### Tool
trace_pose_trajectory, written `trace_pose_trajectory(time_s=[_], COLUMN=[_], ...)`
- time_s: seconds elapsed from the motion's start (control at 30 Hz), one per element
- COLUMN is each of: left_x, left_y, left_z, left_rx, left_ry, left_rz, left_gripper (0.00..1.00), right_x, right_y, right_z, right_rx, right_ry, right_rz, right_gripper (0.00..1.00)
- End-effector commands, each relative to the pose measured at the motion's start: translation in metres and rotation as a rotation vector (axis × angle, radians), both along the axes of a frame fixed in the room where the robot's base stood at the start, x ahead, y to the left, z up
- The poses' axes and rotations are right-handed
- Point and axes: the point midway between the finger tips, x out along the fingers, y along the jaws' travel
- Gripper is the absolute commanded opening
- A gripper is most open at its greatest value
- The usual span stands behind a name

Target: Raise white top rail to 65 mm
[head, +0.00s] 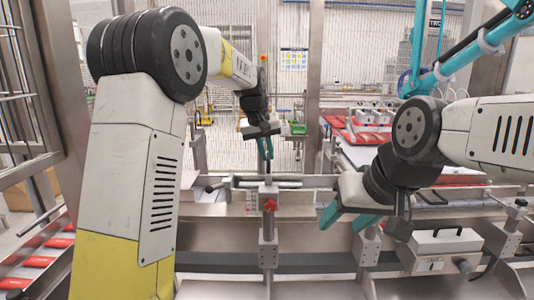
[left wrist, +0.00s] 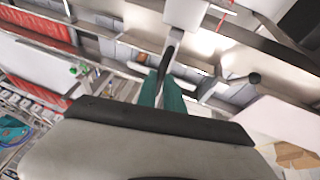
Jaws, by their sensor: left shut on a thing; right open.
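My left gripper (head: 265,148) points down above a grey clamp post (head: 268,228) with a red knob (head: 270,205). In the left wrist view its teal fingers (left wrist: 161,92) are shut on a dark slim handle (left wrist: 168,62), which leads to a pale block (left wrist: 187,12). A pale horizontal rail (head: 290,182) runs beside the post top; I cannot tell surely whether it is the white top rail. A small marked plate (head: 251,200) sits left of the post. My right gripper (head: 347,216) is open, with its teal fingers apart near a second post (head: 368,248).
A grey box with a black handle (head: 444,248) stands at the lower right beside another post with a black knob (head: 520,203). Red packs (head: 60,243) lie on a conveyor at the left. A teal picker arm (head: 460,55) hangs at the upper right.

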Motion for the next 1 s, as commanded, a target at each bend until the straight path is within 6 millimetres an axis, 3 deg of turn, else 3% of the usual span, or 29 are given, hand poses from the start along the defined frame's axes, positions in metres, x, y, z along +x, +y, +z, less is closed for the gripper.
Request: trace_pose_trajectory(time_s=[0.2, 0.5, 0.8, 0.83, 0.9, 1.0], left_x=[0.0, 0.001, 0.001, 0.001, 0.001, 0.0], left_y=[0.0, 0.0, 0.0, 0.0, 0.0, 0.0], left_z=[0.004, 0.049, 0.053, 0.053, 0.053, 0.052], left_rx=[-0.001, -0.003, -0.004, -0.004, -0.004, -0.003], left_ry=[-0.002, -0.004, -0.008, -0.009, -0.008, -0.005], left_rz=[0.0, 0.0, 0.0, 0.0, 0.0, 0.0], left_gripper=[0.0, 0.0, 0.0, 0.15, 0.29, 0.33], right_x=[0.0, 0.0, 0.0, 0.0, 0.0, 0.0], right_y=[0.0, 0.0, 0.0, 0.0, 0.0, 0.0], right_z=[0.0, 0.0, 0.0, 0.0, 0.0, 0.0], right_rx=[0.0, 0.0, 0.0, 0.0, 0.0, 0.0], right_ry=[0.0, 0.0, 0.0, 0.0, 0.0, 0.0], right_rz=[0.0, 0.0, 0.0, 0.0, 0.0, 0.0], right_gripper=[0.53, 0.53, 0.53, 0.53, 0.53, 0.53])
